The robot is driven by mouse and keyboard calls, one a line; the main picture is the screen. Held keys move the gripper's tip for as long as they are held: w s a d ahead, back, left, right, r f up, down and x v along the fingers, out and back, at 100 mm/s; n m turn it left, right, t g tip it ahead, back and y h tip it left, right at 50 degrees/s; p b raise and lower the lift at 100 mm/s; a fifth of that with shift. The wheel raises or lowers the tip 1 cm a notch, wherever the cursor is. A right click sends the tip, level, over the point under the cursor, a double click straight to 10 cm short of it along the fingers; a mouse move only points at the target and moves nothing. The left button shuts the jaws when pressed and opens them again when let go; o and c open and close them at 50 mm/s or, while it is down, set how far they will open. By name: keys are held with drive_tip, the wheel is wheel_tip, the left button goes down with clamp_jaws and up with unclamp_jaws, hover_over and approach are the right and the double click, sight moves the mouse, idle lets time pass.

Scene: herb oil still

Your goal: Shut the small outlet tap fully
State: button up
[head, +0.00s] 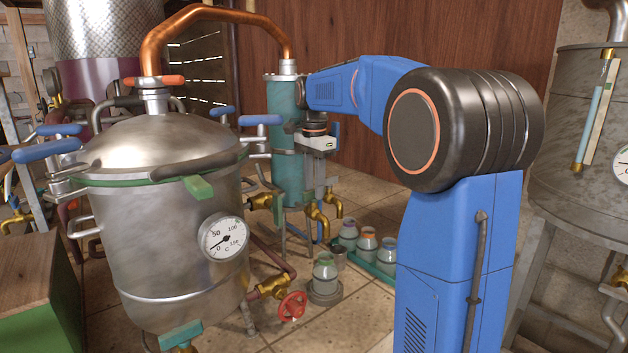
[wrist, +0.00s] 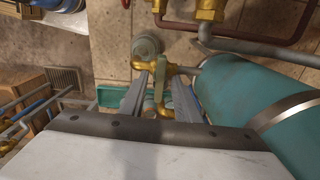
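In the wrist view a small brass outlet tap (wrist: 143,66) with a pale greenish lever (wrist: 159,82) sits beside the teal cylinder (wrist: 235,85). My gripper (wrist: 158,78) points down with one grey finger on each side of the lever. Gaps show between lever and fingers, so it looks open around the lever; contact cannot be made out. In the head view my gripper (head: 319,180) hangs just right of the teal cylinder (head: 285,150), above the brass taps (head: 318,220). Which of these taps the fingers straddle, and its lever, is hard to tell there.
The steel still pot (head: 170,240) with blue-handled clamps stands at left. Glass jars stand below on the floor, one on a grey base (head: 325,290) and several in a green tray (head: 378,264). A red valve wheel (head: 292,306) is low in front. A large tank (head: 580,130) stands right.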

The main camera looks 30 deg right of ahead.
wheel_tip(320, 180, up, 17)
drive_tip(key=shift+r, duration=0.15)
idle(0.5)
idle(1.1)
